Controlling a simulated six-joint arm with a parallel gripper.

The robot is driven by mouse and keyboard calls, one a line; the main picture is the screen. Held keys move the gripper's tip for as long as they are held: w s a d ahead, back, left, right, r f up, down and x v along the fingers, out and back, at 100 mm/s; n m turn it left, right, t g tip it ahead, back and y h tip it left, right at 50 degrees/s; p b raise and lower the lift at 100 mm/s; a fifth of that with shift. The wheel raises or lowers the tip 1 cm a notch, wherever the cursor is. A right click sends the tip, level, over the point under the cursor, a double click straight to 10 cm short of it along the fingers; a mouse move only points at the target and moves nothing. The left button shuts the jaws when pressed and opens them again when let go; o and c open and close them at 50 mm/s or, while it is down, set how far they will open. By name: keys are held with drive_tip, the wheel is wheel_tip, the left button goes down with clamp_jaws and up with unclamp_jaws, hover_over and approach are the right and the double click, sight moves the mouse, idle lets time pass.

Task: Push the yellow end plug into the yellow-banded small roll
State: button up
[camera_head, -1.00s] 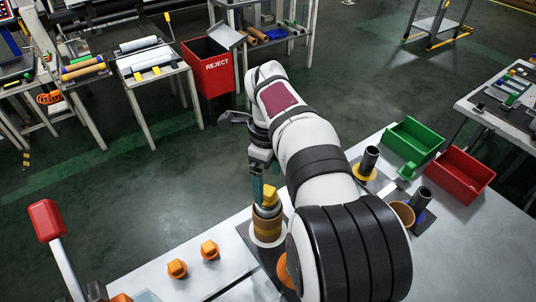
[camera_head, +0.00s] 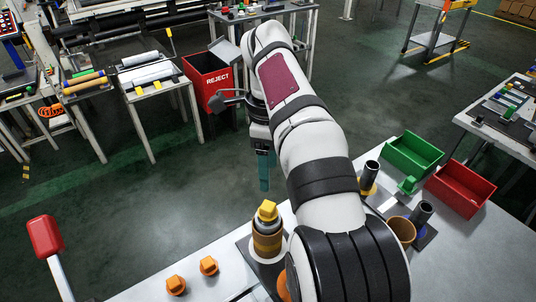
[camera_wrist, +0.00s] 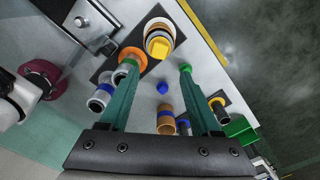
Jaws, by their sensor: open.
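The yellow end plug (camera_head: 267,210) sits upright on top of a standing roll (camera_head: 267,243) with a brown outer wall. In the wrist view the plug (camera_wrist: 159,46) shows within the roll's rings (camera_wrist: 158,25); how deep it sits I cannot tell. A yellow ring shows near the roll's top; part of its band is hidden. My gripper (camera_head: 264,188) is open and empty, above the plug and apart from it. In the wrist view both green fingers (camera_wrist: 159,72) are spread with nothing between them.
Two orange knobs (camera_head: 208,265) lie left of the roll. Dark upright tubes (camera_head: 371,171), a green bin (camera_head: 415,158) and a red bin (camera_head: 461,190) stand to the right. A red-headed lever (camera_head: 45,237) is at left.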

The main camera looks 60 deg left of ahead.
sight(268, 205)
wheel_tip(268, 205, down, 8)
drive_tip(key=shift+s+f+n, duration=0.1)
drive_tip(key=shift+n, duration=1)
clamp_jaws()
drive_tip(key=shift+f, duration=0.35)
drive_tip(key=shift+f, duration=0.25)
wheel_tip(268, 205, up, 14)
drive_tip(key=w+d+r, duration=0.3)
drive_tip(key=w+d, duration=0.4)
drive_tip(key=d, duration=0.4)
drive_tip(key=w+d+f+n, duration=0.1)
drive_tip(key=d+n, duration=0.1)
drive_tip(key=d, duration=1.4)
drive_tip(key=s+d+f+y, duration=0.1)
drive_tip(key=s+d+f, duration=1.2)
drive_tip(key=s+d, duration=0.1)
drive_tip(key=shift+s+d+f+y, duration=0.3)
drive_tip(key=shift+s+y, duration=0.1)
drive_tip(key=shift+s, duration=0.15)
